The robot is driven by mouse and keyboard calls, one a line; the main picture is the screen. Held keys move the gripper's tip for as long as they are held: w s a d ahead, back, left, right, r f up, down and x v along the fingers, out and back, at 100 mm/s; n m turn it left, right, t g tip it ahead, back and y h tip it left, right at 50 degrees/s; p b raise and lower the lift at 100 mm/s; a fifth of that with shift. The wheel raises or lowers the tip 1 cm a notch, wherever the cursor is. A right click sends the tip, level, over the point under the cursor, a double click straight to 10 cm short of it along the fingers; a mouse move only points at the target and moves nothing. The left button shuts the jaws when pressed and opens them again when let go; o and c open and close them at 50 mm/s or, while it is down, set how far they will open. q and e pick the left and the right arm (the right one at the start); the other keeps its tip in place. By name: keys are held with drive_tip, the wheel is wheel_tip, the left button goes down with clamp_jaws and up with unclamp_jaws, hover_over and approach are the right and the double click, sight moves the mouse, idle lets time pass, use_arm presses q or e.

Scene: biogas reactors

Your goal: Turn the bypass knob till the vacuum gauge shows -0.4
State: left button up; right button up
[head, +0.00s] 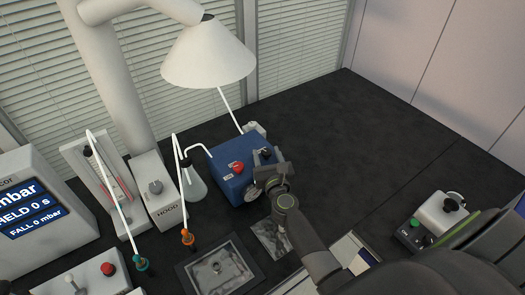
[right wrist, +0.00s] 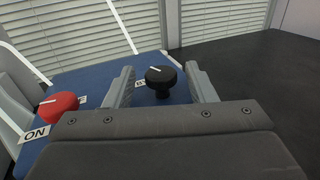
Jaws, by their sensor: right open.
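A blue pump box (head: 225,167) stands on the black bench in the head view. A black knob with a white pointer line (right wrist: 160,76), apparently the bypass knob, rises from its top; it also shows in the head view (head: 266,152). My right gripper (head: 265,170) is at the box's right side. In the right wrist view its open fingers (right wrist: 162,85) stand left and right of the black knob, with gaps on both sides. My left gripper is not in view.
A red knob (right wrist: 58,104) beside an ON label is on the same box top. A flask (head: 192,183) with white tubing stands left of the box. The bench at the back right is clear.

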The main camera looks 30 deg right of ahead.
drive_tip(key=shift+s+r, duration=0.1)
drive_tip(key=shift+s, duration=0.1)
drive_tip(key=shift+c, duration=0.5)
drive_tip(key=c, duration=0.8)
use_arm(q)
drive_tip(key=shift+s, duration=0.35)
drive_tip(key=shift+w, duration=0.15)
use_arm(e)
drive_tip(key=shift+d+n+y, duration=0.1)
drive_tip(key=shift+n+y, duration=0.2)
